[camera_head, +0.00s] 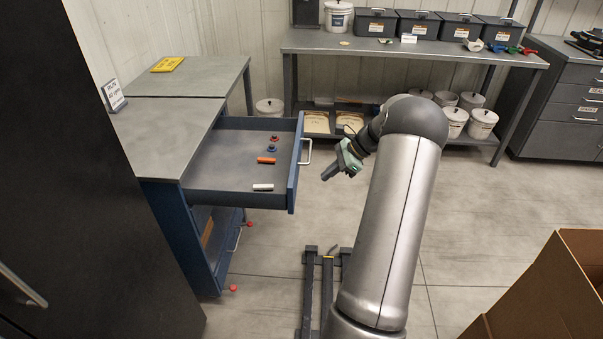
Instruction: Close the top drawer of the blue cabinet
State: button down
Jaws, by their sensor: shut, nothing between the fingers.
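The blue cabinet (163,221) stands at the left with a grey top. Its top drawer (220,170) is pulled far out toward the right. Inside the drawer lie an orange item, a white item, and small red and blue items. The drawer's front panel (295,165) faces right and carries a light bar handle (306,151). My gripper (328,173) is to the right of the handle, apart from it in the picture, at about the height of the drawer front. It is shut and empty. The exact depth gap between gripper and handle is hard to tell.
A grey workbench (400,48) with bins and buckets stands along the back wall. A dark cabinet (70,150) fills the left edge. A cardboard box (545,290) is at the lower right. Floor (480,220) to the right of my arm is clear.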

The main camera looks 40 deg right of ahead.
jog(key=w+a+f+m+t+p, duration=0.1)
jog(key=w+a+f+p, duration=0.1)
jog(key=w+a+f, duration=0.2)
jog(key=shift+w+a+f+m, duration=0.15)
jog(key=shift+w+f+m, duration=0.25)
jog(key=shift+w+f, duration=1.15)
jog(key=shift+s+a+f, duration=0.1)
jog(key=shift+s+f, duration=0.15)
jog(key=shift+f, duration=0.05)
